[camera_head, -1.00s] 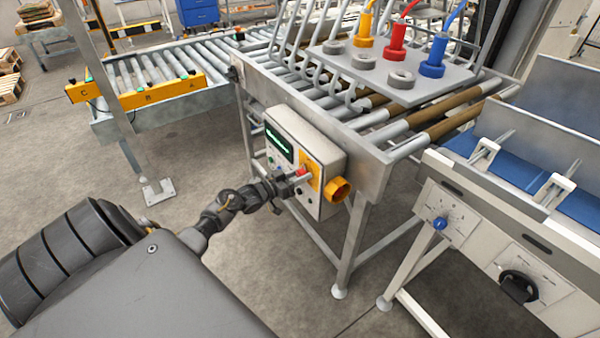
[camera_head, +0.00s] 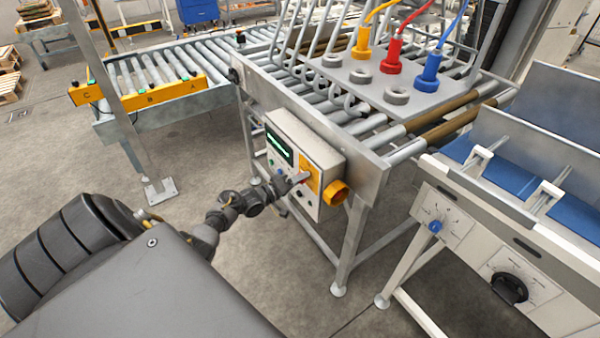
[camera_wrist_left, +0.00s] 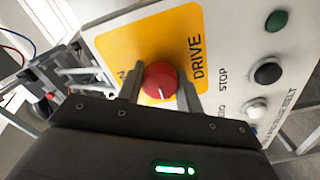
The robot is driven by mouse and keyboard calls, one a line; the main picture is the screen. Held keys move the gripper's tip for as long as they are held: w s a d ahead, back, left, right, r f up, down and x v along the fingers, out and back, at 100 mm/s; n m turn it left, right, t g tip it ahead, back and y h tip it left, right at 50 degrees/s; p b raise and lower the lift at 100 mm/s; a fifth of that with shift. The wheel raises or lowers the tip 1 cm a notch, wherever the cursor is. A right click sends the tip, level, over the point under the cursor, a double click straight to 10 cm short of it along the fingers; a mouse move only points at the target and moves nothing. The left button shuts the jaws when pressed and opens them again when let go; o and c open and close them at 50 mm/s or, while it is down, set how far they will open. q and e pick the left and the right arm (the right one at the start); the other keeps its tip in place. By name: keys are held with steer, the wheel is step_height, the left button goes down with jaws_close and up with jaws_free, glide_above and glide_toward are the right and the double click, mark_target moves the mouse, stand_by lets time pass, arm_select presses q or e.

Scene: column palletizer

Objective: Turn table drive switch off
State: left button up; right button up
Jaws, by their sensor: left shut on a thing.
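The drive switch is a red round knob with a white mark (camera_wrist_left: 159,78) on a yellow plate (camera_wrist_left: 120,45) lettered DRIVE, seen in the left wrist view. The plate sits on a grey control box (camera_head: 296,150) fixed to the roller frame's side, with an orange cylinder at its right. My left gripper (camera_head: 298,180) reaches the box from the left. In the wrist view its two fingers (camera_wrist_left: 160,88) stand on either side of the knob, shut on it. In the head view the gripper mostly hides the knob. My right gripper is not in view.
A roller conveyor (camera_head: 150,70) with a yellow button strip runs at back left. A grey plate (camera_head: 445,93) with yellow, red and blue plugs is above the rollers. A blue belt conveyor (camera_head: 510,178) with knobs stands right. The floor at lower left centre is open.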

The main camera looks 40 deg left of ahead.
arm_select(q)
steer(key=shift+n, duration=0.6)
steer(key=o, duration=1)
steer(key=shift+s, duration=0.15)
steer(key=v, duration=1)
steer(key=shift+s+a+b, duration=0.1)
steer(key=shift+s+b, duration=0.15)
steer(key=shift+b, duration=0.15)
